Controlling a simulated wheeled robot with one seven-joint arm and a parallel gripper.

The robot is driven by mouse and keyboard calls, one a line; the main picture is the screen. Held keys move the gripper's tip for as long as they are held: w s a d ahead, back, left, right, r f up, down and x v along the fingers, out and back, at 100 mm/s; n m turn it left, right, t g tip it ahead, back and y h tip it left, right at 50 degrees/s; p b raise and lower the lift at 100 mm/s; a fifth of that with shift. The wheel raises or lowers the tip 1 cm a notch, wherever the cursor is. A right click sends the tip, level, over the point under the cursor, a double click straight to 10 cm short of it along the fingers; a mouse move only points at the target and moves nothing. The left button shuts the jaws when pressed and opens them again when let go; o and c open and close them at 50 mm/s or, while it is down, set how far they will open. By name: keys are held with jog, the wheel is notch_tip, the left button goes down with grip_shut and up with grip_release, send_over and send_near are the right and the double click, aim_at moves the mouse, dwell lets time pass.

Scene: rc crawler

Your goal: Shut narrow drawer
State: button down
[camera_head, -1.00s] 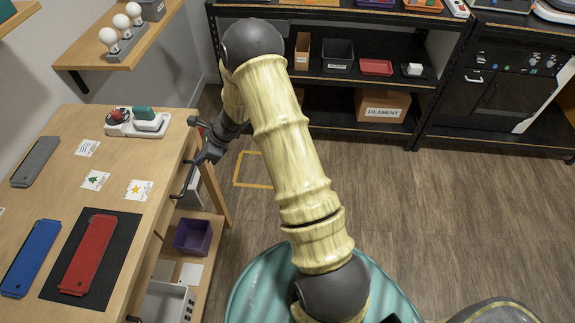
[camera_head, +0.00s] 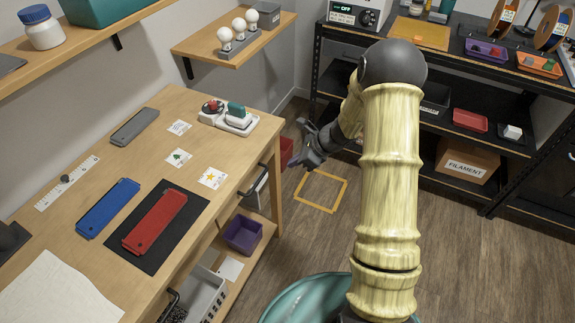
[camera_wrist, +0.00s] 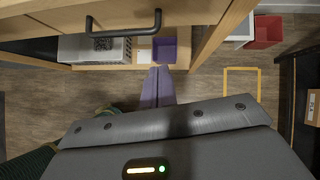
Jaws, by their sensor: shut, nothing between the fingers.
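The wooden desk (camera_head: 150,130) has a dark bar handle (camera_head: 253,181) on its front side near the far corner. A handle (camera_wrist: 124,31) also shows large at the top of the wrist view, on a pale wooden front. How far the drawer stands out from the desk cannot be told. My gripper (camera_head: 308,150) is to the right of the far handle, apart from it and over open floor. In the wrist view its fingers (camera_wrist: 157,86) lie together, with nothing between them, below and right of the handle.
Under the desk, a lower shelf holds a purple bin (camera_head: 243,235) and a grey basket (camera_head: 203,292). A black shelf unit (camera_head: 435,130) stands at the back right. The floor around the yellow outline (camera_head: 320,190) is clear.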

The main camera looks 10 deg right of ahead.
jog(key=v, duration=0.6)
jog(key=shift+r, duration=0.1)
jog(key=s+a+r+n+h+p, duration=0.1)
jog(key=s+r+n+h+p, duration=0.6)
jog(key=s+r+n, duration=1)
jog(key=s+n+p, duration=0.1)
jog(key=s+n, duration=0.2)
jog(key=n, duration=0.3)
jog(key=shift+s+g, duration=0.3)
